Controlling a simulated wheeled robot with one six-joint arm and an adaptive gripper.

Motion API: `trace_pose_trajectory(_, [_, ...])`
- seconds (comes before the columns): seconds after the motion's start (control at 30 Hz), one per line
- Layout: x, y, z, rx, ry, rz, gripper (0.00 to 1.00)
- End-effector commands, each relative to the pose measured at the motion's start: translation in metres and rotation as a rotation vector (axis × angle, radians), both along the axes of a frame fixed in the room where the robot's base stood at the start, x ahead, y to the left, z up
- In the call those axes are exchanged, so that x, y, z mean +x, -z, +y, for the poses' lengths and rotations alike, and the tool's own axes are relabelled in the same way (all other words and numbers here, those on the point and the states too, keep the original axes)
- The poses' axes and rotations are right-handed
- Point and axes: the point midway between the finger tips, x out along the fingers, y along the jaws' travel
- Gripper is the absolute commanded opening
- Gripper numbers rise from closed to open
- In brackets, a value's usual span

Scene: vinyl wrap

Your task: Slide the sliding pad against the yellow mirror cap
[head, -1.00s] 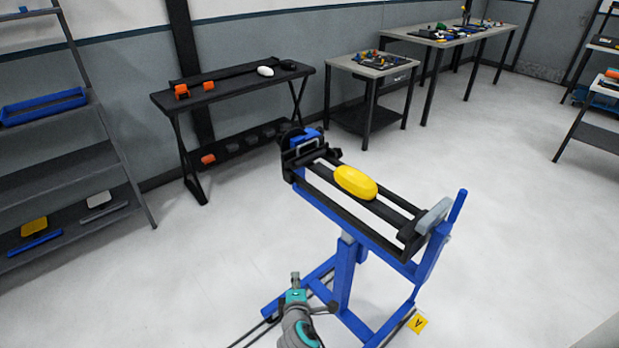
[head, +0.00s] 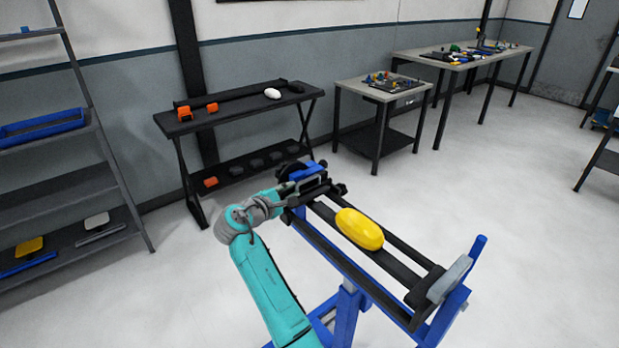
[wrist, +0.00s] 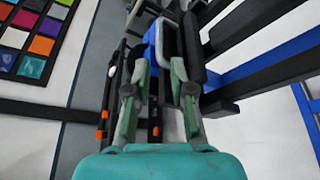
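The yellow mirror cap (head: 359,229) lies on the dark rails of a blue stand (head: 348,303), near their middle. At the rails' far left end is a blue block with a pale handle (head: 305,171), which looks like the sliding pad. It is apart from the cap. A grey pad (head: 450,279) stands at the near right end. My gripper (wrist: 161,75) is close to the handle end; in the wrist view its fingers are apart, with the pale handle loop (wrist: 166,42) just ahead of the tips. I see no grip on it. The cap is not clear in the wrist view.
A black table (head: 235,113) with orange pieces and a white cap stands behind the stand. Two grey-topped tables (head: 383,89) are at the back right. A shelf rack (head: 70,185) is at the left. The floor right of the stand is clear.

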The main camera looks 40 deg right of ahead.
Motion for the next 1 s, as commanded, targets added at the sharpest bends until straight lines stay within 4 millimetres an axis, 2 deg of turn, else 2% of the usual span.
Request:
trace_pose_trajectory(0.17, [0.006, 0.002, -0.016, 0.0, 0.002, 0.0, 0.23])
trace_pose_trajectory(0.6, [0.033, 0.018, -0.081, 0.001, 0.002, -0.001, 0.23])
trace_pose_trajectory(0.8, [0.039, 0.022, -0.094, 0.0, 0.0, -0.001, 0.23])
trace_pose_trajectory(1.0, [0.04, 0.023, -0.097, 0.0, -0.001, -0.001, 0.23])
